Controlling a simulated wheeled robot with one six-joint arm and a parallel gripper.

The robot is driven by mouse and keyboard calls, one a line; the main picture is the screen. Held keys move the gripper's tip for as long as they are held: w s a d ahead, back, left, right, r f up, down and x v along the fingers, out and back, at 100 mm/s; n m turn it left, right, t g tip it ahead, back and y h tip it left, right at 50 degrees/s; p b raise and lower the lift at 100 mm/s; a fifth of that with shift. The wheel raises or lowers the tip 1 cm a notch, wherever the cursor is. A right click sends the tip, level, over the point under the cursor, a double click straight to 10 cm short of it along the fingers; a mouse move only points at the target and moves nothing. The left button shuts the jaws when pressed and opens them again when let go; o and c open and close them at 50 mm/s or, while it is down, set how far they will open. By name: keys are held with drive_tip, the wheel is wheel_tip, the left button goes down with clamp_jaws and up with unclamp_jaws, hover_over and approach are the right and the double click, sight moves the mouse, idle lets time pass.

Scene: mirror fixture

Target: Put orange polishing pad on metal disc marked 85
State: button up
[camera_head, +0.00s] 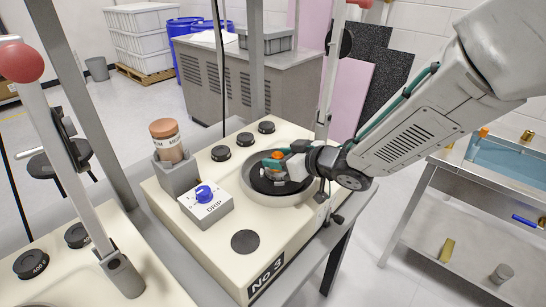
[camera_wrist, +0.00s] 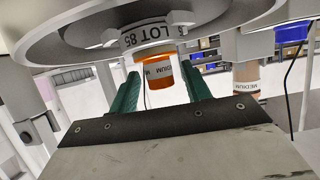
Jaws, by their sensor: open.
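In the head view the orange pad (camera_head: 278,155) is a small orange spot beside my gripper, over the round bowl (camera_head: 248,190). My gripper (camera_wrist: 160,88) is open, its two green fingers on either side of the pad with gaps visible. In the head view my gripper (camera_head: 273,162) reaches in from the right; the disc is mostly hidden there.
A brown pad (camera_head: 165,142) stands in a grey holder left of the bowl. The DRIP box (camera_head: 207,203) with a blue knob is nearby. Black round knobs (camera_head: 245,139) line the machine's back. An upright post (camera_head: 328,70) stands behind the bowl.

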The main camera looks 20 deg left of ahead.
drive_tip(key=d+r+m+t+h, duration=0.2)
drive_tip(key=d+r+h, duration=0.1)
drive_tip(key=d, duration=0.8)
drive_tip(key=d+r+m+t+h, duration=0.1)
drive_tip(key=d+r+m+h, duration=0.25)
drive_tip(key=d, duration=0.65)
drive_tip(key=d+r+m+t+h, duration=0.2)
drive_tip(key=d+r+h, duration=0.2)
drive_tip(key=d, duration=0.7)
drive_tip(key=s+d+m+g+h, duration=0.3)
drive_tip(key=s+d, duration=0.5)
drive_tip(key=d, duration=0.1)
drive_tip(key=s+d+m+g, duration=0.1)
drive_tip(key=s+g, duration=0.2)
drive_tip(key=s, duration=0.6)
drive_tip(key=s+d+m+g+y, duration=0.1)
drive_tip(key=s+d+m+g, duration=0.1)
drive_tip(key=s, duration=0.7)
drive_tip(key=shift+r+g, duration=0.35)
drive_tip(key=shift+g, duration=0.05)
